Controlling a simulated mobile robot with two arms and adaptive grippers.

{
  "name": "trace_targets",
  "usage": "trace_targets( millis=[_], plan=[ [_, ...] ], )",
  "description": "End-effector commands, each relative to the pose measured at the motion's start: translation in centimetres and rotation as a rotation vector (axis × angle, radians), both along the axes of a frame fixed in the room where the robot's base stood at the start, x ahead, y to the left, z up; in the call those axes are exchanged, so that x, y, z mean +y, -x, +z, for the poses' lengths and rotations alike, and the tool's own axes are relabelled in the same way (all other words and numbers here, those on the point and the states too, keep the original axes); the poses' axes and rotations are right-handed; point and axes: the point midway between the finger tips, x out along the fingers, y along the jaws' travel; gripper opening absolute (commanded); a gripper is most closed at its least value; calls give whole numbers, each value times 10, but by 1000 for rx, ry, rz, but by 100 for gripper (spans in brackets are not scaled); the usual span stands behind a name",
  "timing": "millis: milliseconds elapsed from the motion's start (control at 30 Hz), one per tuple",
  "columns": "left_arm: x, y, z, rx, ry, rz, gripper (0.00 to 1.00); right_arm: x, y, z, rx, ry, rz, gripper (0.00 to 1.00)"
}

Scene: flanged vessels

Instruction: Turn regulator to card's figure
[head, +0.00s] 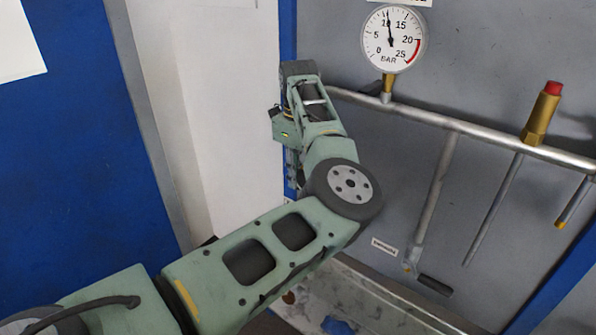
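A round white pressure gauge (394,39) marked BAR stands on a brass stem above the grey pipe. Its needle points almost straight up, close to the 10 mark. My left gripper (291,158) is at the left end of the pipe, mostly hidden behind my wrist links. I cannot see whether its fingers are open or touch anything. I cannot make out the regulator's knob; my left arm covers the pipe's left end. No readable card figure shows; a white label (403,1) above the gauge is cut off by the frame. My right gripper is out of view.
A brass valve with a red cap (542,113) stands on the pipe (460,126) at the right. Thin tubes hang below it. A small label (384,246) is on the grey panel. A blank-looking white sheet (18,45) is at upper left. A shallow tray (375,300) lies below.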

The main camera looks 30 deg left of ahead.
Motion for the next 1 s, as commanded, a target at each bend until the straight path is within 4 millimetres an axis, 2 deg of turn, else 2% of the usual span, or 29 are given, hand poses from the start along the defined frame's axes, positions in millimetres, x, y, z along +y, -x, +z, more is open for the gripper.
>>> trace_targets(
  millis=[167, 467, 667, 900, 1000],
  plan=[
    [0, 0, 0, -1, 0, 0, 25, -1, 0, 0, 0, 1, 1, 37],
    [0, 0, 0, -1, -1, 0, 0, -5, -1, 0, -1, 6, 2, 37],
    [0, -1, -2, -2, -15, -1, 0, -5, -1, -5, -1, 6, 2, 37],
    [-2, -1, -5, -15, -144, -1, 0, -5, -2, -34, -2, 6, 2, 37],
    [-3, -1, -3, -18, -185, 0, 0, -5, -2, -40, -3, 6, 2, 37]
  ],
)
